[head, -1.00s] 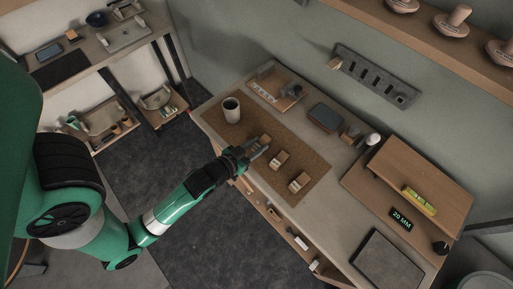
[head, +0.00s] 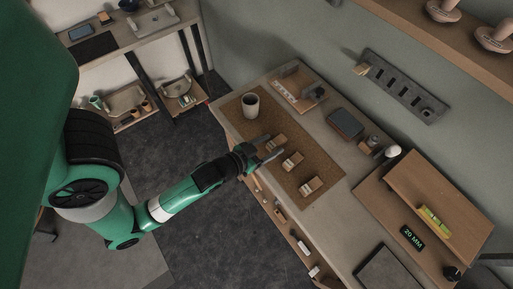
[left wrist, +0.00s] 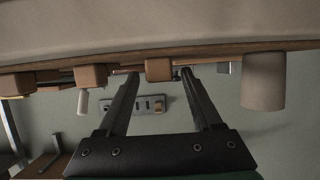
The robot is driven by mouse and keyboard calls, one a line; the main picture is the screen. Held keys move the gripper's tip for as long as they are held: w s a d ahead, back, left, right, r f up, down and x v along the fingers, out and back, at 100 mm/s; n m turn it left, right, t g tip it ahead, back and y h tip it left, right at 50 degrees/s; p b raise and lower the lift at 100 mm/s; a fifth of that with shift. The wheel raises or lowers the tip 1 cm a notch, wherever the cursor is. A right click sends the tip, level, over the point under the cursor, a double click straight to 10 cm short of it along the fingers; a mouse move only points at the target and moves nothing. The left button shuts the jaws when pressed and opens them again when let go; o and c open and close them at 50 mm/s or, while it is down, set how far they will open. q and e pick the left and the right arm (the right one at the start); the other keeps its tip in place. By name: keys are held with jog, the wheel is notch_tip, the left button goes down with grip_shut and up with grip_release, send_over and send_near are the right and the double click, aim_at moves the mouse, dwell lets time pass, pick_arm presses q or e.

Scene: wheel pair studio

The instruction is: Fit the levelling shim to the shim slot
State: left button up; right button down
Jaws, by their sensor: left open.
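Three small tan wooden blocks lie in a row on a brown cork mat (head: 240,112): the far block (head: 277,142), the middle block (head: 292,161) and the near block (head: 311,187). I cannot tell which one is the levelling shim. A grey wall panel (head: 404,86) has several dark slots; I cannot tell whether the shim slot is among them. My left gripper (head: 273,147) is open and empty at the mat's front edge, beside the far block. In the left wrist view, one block (left wrist: 159,69) shows beyond and between the spread fingers. My right gripper is not in view.
A pale mug (head: 250,105) stands at the mat's far end. A wooden tray (head: 297,87), a dark box (head: 345,123) and a small white round object (head: 393,151) stand behind. A wooden board with a yellow-green level (head: 434,220) and a 20 MM display (head: 412,237) is at right.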

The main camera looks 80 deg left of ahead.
pick_arm(q)
jog(key=v, duration=1)
jog(key=shift+s+d+r, duration=0.1)
jog(key=shift+s, duration=0.05)
